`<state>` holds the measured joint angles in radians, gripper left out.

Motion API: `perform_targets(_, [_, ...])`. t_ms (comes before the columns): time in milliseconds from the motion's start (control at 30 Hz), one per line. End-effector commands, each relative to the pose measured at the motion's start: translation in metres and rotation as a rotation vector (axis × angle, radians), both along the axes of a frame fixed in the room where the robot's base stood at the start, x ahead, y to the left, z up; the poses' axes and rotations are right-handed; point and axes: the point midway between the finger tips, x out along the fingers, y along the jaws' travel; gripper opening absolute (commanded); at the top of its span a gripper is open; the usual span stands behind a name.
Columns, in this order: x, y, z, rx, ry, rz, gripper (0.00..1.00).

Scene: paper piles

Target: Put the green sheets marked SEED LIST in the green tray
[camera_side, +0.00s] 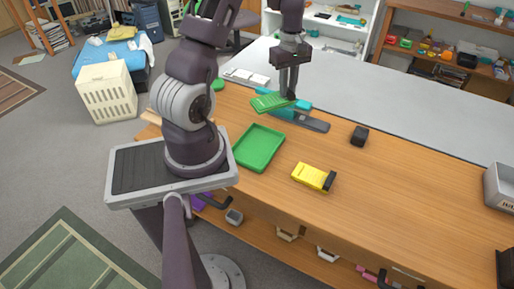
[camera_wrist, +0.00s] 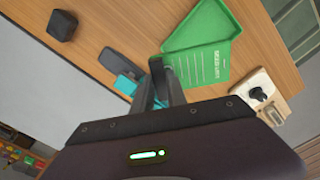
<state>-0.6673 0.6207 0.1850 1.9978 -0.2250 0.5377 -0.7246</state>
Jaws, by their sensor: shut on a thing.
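My gripper (camera_side: 291,95) is shut on the green sheets (camera_side: 268,102), gripping them at one edge. They are held level or nearly so, and I cannot tell their exact height above the table. In the wrist view the sheets (camera_wrist: 210,64) show white print and lines beside my fingertips (camera_wrist: 161,77), and they overlap the tray's edge in the picture. The green tray (camera_side: 258,148) lies on the wooden table, in front of the sheets in the side view, and looks empty. It also shows in the wrist view (camera_wrist: 201,27).
A black block (camera_side: 360,136) stands to the right. A yellow pile (camera_side: 312,176) with a dark end lies right of the tray. The table's right part is mostly clear.

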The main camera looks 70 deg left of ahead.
Motion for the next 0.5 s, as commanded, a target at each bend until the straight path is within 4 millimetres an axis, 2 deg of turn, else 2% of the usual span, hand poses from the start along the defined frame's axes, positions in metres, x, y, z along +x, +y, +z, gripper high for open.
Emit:
perform_targets(33, [-0.014,-0.003,0.001,-0.002,0.002,0.05,0.0])
perform_targets(100, [-0.03,-0.007,0.001,-0.001,0.004,0.11,0.0])
perform_targets(300, [-0.063,-0.019,0.001,0.0,0.01,0.238,0.0])
perform_targets(500, [-0.061,-0.018,-0.034,-0.002,0.013,0.232,0.0])
